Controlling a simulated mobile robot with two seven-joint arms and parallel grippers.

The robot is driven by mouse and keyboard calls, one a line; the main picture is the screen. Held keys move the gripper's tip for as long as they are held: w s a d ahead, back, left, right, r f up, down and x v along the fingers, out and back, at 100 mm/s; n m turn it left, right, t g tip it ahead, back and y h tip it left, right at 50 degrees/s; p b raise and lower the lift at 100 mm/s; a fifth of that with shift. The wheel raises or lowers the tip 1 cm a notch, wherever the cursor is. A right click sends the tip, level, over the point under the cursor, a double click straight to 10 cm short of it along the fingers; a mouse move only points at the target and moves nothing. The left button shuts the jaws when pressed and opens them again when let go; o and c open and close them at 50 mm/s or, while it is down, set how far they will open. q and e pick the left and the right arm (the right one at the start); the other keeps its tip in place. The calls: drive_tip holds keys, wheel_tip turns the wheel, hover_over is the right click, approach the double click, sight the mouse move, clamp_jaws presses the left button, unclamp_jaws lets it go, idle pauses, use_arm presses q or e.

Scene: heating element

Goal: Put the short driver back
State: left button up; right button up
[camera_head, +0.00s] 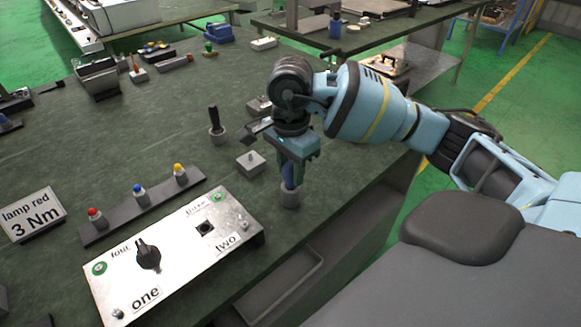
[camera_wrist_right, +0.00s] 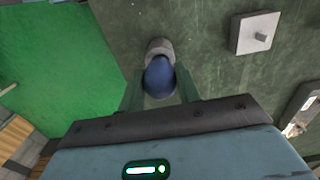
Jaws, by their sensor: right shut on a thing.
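The short driver, seen by its blue handle (camera_head: 288,176), stands upright at a grey round holder (camera_head: 290,197) near the table's right edge. My right gripper (camera_head: 290,182) is above the holder, shut on the blue handle. In the right wrist view the rounded blue handle end (camera_wrist_right: 160,77) sits between the two fingers (camera_wrist_right: 161,92), with the grey holder (camera_wrist_right: 159,48) just beyond it. The driver's lower part is hidden, so I cannot tell how deep it sits in the holder. My left gripper is not in view.
A black-handled tool (camera_head: 215,121) stands in another grey holder. A small metal block (camera_head: 250,163) lies nearby. A white panel (camera_head: 180,262) with a black knob is in front, beside a rail (camera_head: 100,232) of coloured buttons. Green table (camera_head: 340,180) is bare right of the holder.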

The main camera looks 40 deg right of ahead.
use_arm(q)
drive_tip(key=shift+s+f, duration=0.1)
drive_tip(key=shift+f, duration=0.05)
use_arm(e)
drive_tip(key=shift+f, duration=0.3)
drive_tip(key=o, duration=1)
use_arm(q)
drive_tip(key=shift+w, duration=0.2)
use_arm(e)
drive_tip(key=shift+r, duration=0.2)
drive_tip(key=shift+r, duration=0.3)
wheel_tip(320, 180, up, 10)
drive_tip(key=shift+r+p, duration=0.2)
drive_tip(key=shift+p, duration=0.3)
drive_tip(key=shift+r, duration=0.3)
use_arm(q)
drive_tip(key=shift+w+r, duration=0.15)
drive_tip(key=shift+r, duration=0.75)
use_arm(e)
drive_tip(key=shift+r, duration=0.25)
